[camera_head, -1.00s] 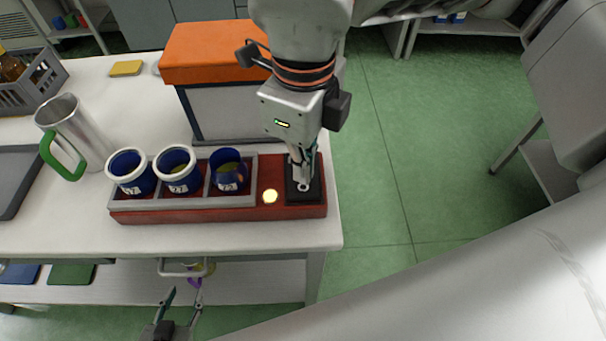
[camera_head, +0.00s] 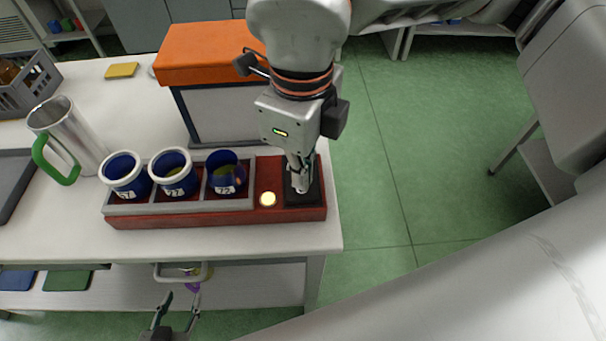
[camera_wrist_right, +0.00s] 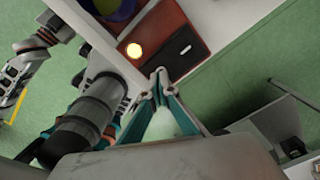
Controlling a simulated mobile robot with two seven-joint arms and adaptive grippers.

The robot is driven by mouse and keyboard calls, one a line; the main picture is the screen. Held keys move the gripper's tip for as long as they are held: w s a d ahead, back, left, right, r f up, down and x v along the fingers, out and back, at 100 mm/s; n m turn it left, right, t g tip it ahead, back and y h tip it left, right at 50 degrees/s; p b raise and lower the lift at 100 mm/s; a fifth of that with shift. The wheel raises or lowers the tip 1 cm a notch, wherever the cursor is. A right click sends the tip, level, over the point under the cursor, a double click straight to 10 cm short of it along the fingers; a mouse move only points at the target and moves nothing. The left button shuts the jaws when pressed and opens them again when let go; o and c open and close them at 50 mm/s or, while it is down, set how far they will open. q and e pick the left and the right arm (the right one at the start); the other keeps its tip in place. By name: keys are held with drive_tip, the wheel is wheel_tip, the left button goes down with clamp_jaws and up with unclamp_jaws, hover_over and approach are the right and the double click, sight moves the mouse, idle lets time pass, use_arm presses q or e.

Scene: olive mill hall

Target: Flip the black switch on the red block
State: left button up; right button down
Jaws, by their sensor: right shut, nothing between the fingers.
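The red block (camera_head: 180,217) lies along the table's front right edge. At its right end is a black switch (camera_head: 313,192) on a dark plate; it also shows in the right wrist view (camera_wrist_right: 182,50), with a small pale mark on it. A round yellow lamp (camera_head: 267,199) beside the switch looks lit. My right gripper (camera_head: 301,188) points down over the switch and partly hides it. Its fingertips (camera_wrist_right: 158,72) are together and empty, close to the switch; contact cannot be told. My left gripper (camera_head: 180,306) is open and empty in front of the table, low in the view.
Three blue cups (camera_head: 173,173) stand in the grey rack (camera_head: 130,208) on the block's left part. An orange-lidded box (camera_head: 205,55) stands close behind. A metal jug (camera_head: 72,140) with a green handle is at left. Green floor (camera_head: 400,170) lies open to the right.

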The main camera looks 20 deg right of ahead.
idle(0.4)
use_arm(q)
drive_tip(key=shift+w+a+r, duration=0.1)
drive_tip(key=shift+w, duration=0.25)
use_arm(e)
drive_tip(key=shift+f, duration=0.1)
use_arm(q)
drive_tip(key=shift+s+f, duration=0.15)
drive_tip(key=shift+f, duration=0.15)
use_arm(e)
drive_tip(key=shift+f, duration=0.25)
drive_tip(key=shift+f+b, duration=0.25)
drive_tip(key=shift+b, duration=0.1)
use_arm(q)
drive_tip(key=shift+s+f, duration=0.45)
drive_tip(key=shift+s, duration=0.1)
use_arm(e)
drive_tip(key=shift+f, duration=0.15)
